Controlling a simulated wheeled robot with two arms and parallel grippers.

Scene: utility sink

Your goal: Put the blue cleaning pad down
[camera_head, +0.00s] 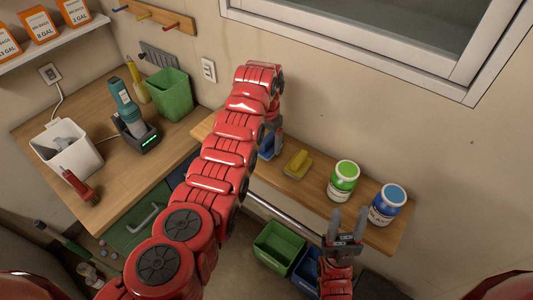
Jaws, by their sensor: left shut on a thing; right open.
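My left arm reaches across the middle of the view to the wooden shelf along the wall. Its gripper (273,130) points down at the shelf's left part and is shut on the blue cleaning pad (267,147). The pad is partly hidden by my arm, and I cannot tell whether it touches the shelf (257,177). My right gripper (348,228) is open and empty, in front of the shelf below the green-lidded jar.
A yellow sponge-like block (298,163) lies just right of the blue pad. A green-lidded jar (343,181) and a blue-lidded jar (387,204) stand further right. Green (279,246) and blue (306,270) bins sit below. The left counter holds a green bin (170,94) and a white container (68,150).

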